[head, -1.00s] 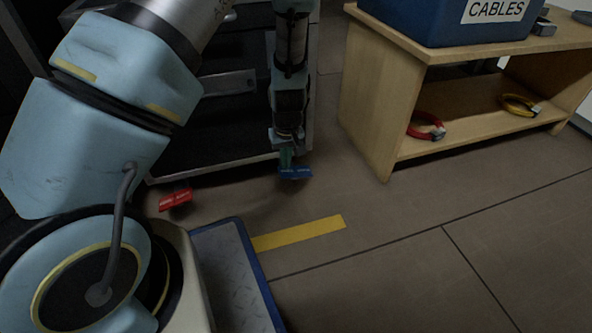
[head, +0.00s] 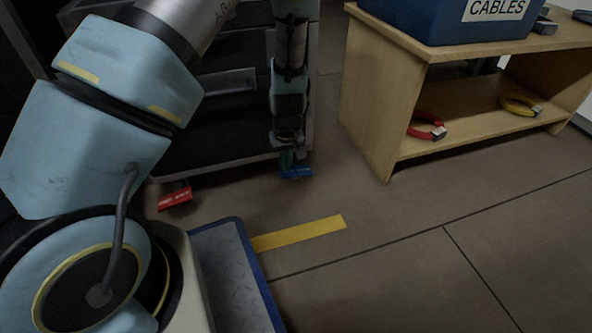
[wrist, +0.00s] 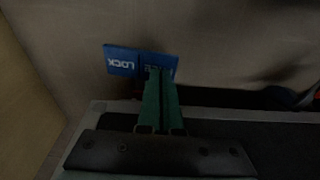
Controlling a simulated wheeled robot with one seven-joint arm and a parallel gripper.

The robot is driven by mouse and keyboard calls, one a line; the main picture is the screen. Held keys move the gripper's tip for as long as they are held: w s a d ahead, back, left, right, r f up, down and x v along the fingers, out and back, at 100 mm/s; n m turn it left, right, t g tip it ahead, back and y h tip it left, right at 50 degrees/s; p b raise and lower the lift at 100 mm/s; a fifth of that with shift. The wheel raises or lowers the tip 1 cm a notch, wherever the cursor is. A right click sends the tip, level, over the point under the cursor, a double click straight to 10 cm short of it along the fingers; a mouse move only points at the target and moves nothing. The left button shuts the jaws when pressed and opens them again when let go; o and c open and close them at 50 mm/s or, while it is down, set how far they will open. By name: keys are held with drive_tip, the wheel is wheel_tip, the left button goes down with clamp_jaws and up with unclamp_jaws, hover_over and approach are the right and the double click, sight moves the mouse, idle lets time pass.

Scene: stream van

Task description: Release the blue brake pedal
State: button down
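The blue brake pedal (head: 296,173) sticks out at the lower front corner of the dark cart (head: 215,120), close to the floor. In the wrist view the blue pedal (wrist: 122,61) shows the word LOCK on one half; the lettering on the other half is dim and partly covered. My gripper (wrist: 161,72) points at that other half, its two green fingers side by side with only a thin dark line between them. The fingertips overlap the pedal's edge; whether they touch it I cannot tell. In the head view my gripper (head: 286,163) is small beside the pedal.
A red pedal (head: 175,197) sits at the cart's lower left. A wooden shelf (head: 375,100) stands to the right, with a blue CABLES box (head: 425,25) on top and red (head: 427,126) and yellow (head: 520,106) cable loops inside. Floor with yellow tape (head: 298,233) is open in front.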

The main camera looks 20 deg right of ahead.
drive_tip(key=shift+f, duration=0.4)
wheel_tip(320, 180, up, 7)
drive_tip(key=p, duration=0.7)
drive_tip(key=shift+r, duration=0.1)
idle(0.3)
drive_tip(key=shift+s, duration=0.1)
idle(0.3)
